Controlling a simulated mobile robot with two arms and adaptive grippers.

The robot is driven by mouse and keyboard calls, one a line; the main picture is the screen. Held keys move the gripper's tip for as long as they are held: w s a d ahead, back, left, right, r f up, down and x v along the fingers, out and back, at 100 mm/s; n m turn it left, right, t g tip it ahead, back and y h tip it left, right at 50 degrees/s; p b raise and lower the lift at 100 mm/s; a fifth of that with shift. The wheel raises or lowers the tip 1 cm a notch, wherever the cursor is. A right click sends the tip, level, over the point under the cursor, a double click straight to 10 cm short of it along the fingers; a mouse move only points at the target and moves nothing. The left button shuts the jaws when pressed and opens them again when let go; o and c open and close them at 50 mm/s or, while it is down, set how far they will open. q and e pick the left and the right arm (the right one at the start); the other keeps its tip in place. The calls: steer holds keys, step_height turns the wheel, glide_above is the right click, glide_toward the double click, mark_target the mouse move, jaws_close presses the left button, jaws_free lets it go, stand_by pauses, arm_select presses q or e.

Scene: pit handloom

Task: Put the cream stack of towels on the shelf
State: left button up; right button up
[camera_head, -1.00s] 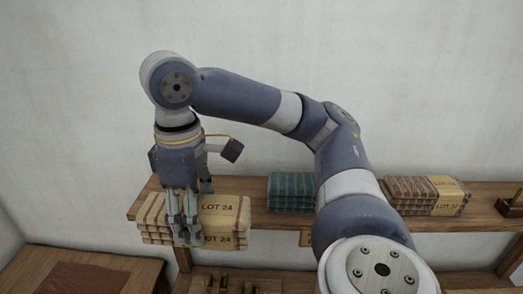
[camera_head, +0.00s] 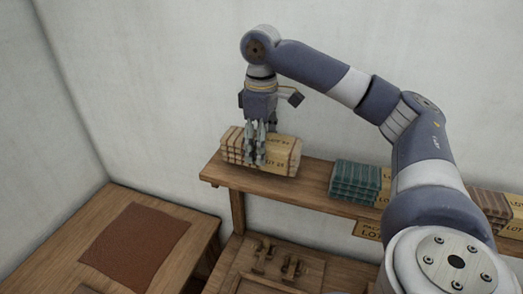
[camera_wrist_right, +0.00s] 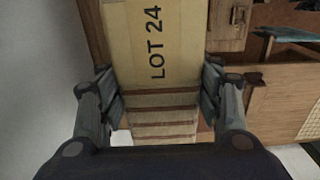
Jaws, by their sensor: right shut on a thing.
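The cream stack of towels (camera_head: 285,158), with brown stripes and a yellowish "LOT 24" band, is at the left end of the wooden shelf (camera_head: 305,195). My right gripper (camera_head: 256,157) points down and is shut on the stack, its fingers across the striped part. I cannot tell whether the stack's underside touches the board or hovers just above it. In the right wrist view the stack (camera_wrist_right: 152,45) lies between the two fingers of the right gripper (camera_wrist_right: 160,88), its label facing the camera. My left gripper is not in view.
A teal stack (camera_head: 355,180) stands on the shelf to the right, with a gap between. A brown striped stack (camera_head: 490,203) is farther right, partly behind my arm. A table with a red-brown cloth (camera_head: 137,245) is lower left. Small wooden items (camera_head: 290,266) lie below the shelf.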

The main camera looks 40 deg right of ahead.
step_height(320, 180, down, 2)
steer(key=shift+f+p, duration=0.1)
steer(key=shift+p, duration=0.5)
steer(key=shift+s+f, duration=0.1)
steer(key=shift+f, duration=0.4)
steer(key=o, duration=1.2)
steer(key=shift+f, duration=0.15)
steer(key=shift+c, duration=0.2)
